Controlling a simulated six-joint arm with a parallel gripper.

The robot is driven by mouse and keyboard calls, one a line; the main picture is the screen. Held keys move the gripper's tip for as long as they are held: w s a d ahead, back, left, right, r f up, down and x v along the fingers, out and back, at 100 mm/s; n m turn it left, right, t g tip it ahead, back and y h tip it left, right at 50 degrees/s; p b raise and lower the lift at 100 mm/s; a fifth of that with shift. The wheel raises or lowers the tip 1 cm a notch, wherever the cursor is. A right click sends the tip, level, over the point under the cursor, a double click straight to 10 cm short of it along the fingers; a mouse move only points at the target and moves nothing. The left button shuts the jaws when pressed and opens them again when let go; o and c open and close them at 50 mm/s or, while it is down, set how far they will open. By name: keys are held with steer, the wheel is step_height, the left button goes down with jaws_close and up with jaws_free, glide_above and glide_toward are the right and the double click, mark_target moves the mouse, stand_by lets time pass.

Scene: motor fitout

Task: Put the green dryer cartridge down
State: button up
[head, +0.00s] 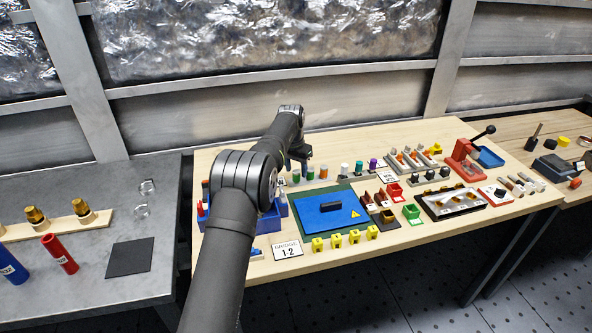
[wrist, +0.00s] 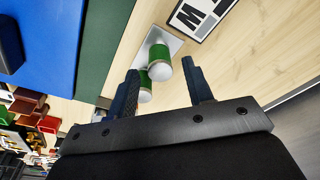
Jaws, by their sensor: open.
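My gripper (head: 303,158) is over the back left part of the wooden bench. In the wrist view my gripper (wrist: 160,68) has its two fingers well apart. A green cylinder with a white end (wrist: 160,58) shows between the fingertips, at a small pale plate. A second green cylinder with a white end (wrist: 145,84) lies close by, partly hidden by the left finger. In the head view a green cylinder (head: 310,173) stands just below my gripper. I cannot tell which green one is the named cartridge, or whether a finger touches it.
A white label card (wrist: 200,14) lies beside the plate. A blue panel (head: 329,211) lies on a green mat (head: 300,190) in front. Yellow blocks (head: 336,241) line the front. Bare wood shows right of the label.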

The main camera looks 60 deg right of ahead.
mark_target(297, 170)
step_height(297, 170, up, 11)
steer(key=a, duration=0.1)
steer(key=shift+a+r, duration=0.15)
steer(key=shift+a, duration=0.2)
steer(key=f, duration=0.4)
steer(key=d+f, duration=0.1)
steer(key=f, duration=0.6)
steer(key=shift+d+f, duration=0.35)
steer(key=shift+d, duration=0.1)
steer(key=shift+r, duration=1.8)
steer(key=shift+f, duration=0.1)
